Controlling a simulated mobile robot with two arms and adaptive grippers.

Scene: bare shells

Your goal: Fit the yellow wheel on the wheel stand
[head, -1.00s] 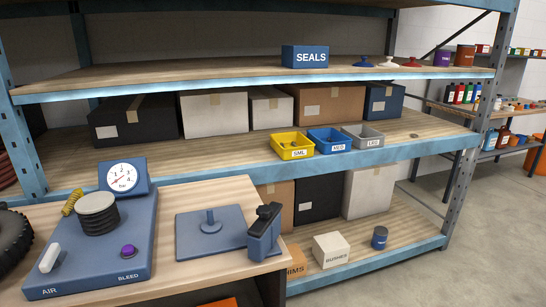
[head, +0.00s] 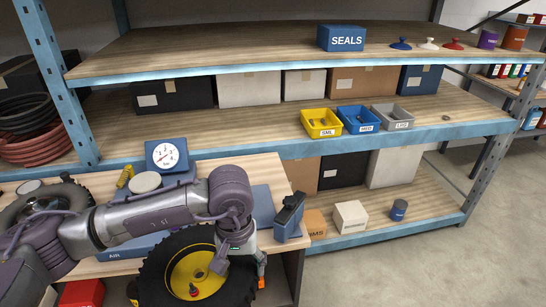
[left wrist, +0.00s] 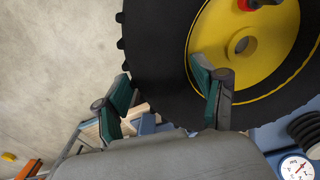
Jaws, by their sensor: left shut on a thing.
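The yellow wheel (head: 190,271) has a black tyre and a red valve on its hub. It hangs in front of the bench, its yellow face toward the head camera. My left gripper (head: 238,256) is shut on its tyre at the right side. In the left wrist view the wheel (left wrist: 262,45) fills the upper right, with the gripper's fingers (left wrist: 165,100) on either side of the tyre. The blue base plate of the wheel stand (head: 263,203) shows partly behind my arm; its post is hidden. My right gripper is not in view.
A blue block with a black lever (head: 289,216) stands at the bench's right edge. The gauge (head: 167,156) and air console are partly behind my arm. Another black tyre (head: 22,208) lies at left. Shelves with bins and boxes stand behind; floor is free at right.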

